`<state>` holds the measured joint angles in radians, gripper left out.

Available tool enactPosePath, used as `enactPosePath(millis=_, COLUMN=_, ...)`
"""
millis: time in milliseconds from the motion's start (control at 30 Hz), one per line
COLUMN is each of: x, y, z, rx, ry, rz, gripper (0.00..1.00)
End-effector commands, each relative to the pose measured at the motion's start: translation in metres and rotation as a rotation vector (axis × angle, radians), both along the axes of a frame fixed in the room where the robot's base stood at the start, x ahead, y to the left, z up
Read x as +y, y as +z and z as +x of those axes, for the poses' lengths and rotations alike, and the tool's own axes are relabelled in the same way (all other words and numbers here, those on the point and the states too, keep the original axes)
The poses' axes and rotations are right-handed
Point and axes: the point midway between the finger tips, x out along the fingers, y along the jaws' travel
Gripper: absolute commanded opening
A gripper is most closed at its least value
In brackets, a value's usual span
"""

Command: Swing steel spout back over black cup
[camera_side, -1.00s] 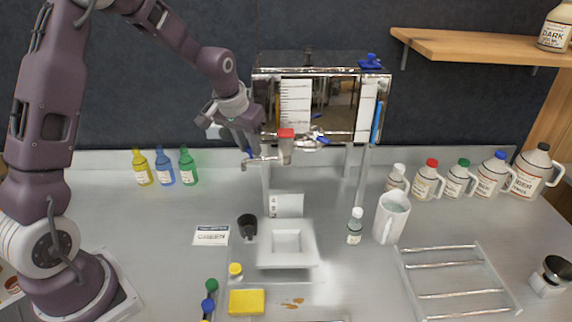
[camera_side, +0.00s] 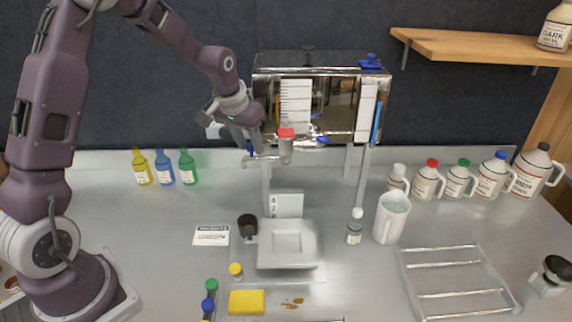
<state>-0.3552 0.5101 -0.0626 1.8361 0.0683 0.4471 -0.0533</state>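The steel spout (camera_side: 258,160) sticks out to the left below the evaporator tank (camera_side: 322,100), beside a red-capped valve (camera_side: 286,146). Its tip hangs above the bench, roughly over the area of the black cup (camera_side: 247,226) as seen here; exact alignment cannot be told. The black cup stands on the bench left of the square white tray (camera_side: 289,262). My gripper (camera_side: 256,146) is just above and behind the spout, pointing down. Its fingers are small and partly hidden, so contact and opening are unclear.
Yellow, blue and green bottles (camera_side: 165,168) stand at the back left. A white pitcher (camera_side: 391,218) and small bottle (camera_side: 355,226) stand right of the tray. Several jugs (camera_side: 487,175) line the back right. A wire rack (camera_side: 455,282) lies at the front right.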

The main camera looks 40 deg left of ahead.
Motion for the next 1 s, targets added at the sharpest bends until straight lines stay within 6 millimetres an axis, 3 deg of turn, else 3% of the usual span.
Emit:
enactPosePath(millis=533, x=-0.005, y=0.044, z=-0.015, rx=-0.003, ry=0.0, rz=0.001, gripper=0.35)
enactPosePath(millis=867, x=-0.006, y=0.048, z=-0.017, rx=-0.001, ry=-0.001, rz=0.001, gripper=0.35)
enactPosePath(millis=967, x=-0.02, y=0.067, z=-0.03, rx=-0.013, ry=-0.023, rz=0.008, gripper=0.35)
enactPosePath(millis=1000, x=-0.032, y=0.082, z=-0.045, rx=-0.022, ry=-0.042, rz=0.015, gripper=0.35)
